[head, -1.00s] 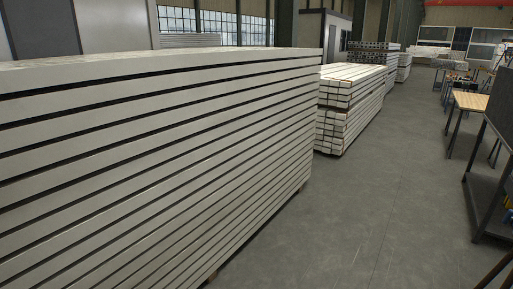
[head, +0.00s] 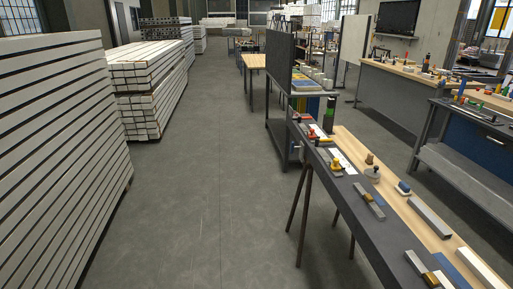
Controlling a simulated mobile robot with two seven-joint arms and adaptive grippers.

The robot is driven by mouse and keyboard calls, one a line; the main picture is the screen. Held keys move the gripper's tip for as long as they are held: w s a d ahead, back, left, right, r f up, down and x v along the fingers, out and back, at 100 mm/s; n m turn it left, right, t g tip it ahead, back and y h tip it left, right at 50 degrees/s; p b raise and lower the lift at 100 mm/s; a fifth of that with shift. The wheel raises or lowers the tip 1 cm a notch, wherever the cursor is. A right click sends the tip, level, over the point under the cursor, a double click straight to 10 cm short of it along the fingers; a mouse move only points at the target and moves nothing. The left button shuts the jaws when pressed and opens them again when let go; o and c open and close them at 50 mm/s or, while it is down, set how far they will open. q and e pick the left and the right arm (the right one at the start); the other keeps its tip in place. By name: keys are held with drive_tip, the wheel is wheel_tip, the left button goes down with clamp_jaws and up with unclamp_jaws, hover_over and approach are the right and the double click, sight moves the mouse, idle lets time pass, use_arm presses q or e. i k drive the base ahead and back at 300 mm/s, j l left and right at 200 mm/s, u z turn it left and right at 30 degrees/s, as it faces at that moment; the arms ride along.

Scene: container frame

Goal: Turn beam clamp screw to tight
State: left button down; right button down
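I cannot make out a beam clamp or its screw for certain. A long narrow dark beam or bench top (head: 350,205) on thin legs runs along the right, with small fittings on it. One is a grey and tan piece (head: 369,200), another a grey and yellow piece (head: 430,275) near the bottom edge. They are too small to tell what they are or how any screw stands. Neither of my grippers is in the head view.
Stacked white panels (head: 55,150) stand on the left, with pale beam stacks (head: 150,80) behind. A wooden bench top (head: 400,203) adjoins the dark one. A grey workbench (head: 470,170) stands at far right. The grey floor aisle (head: 205,200) is clear.

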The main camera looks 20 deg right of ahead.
sight(293, 143)
drive_tip(key=z, duration=0.8)
drive_tip(key=i+j+z, duration=0.1)
drive_tip(key=z, duration=0.25)
drive_tip(key=i+j+z, duration=0.15)
drive_tip(key=z, duration=0.25)
drive_tip(key=i+j+z, duration=0.25)
drive_tip(key=j, duration=0.35)
drive_tip(key=i+j+z, duration=0.15)
drive_tip(key=i+j, duration=0.1)
drive_tip(key=j, duration=0.05)
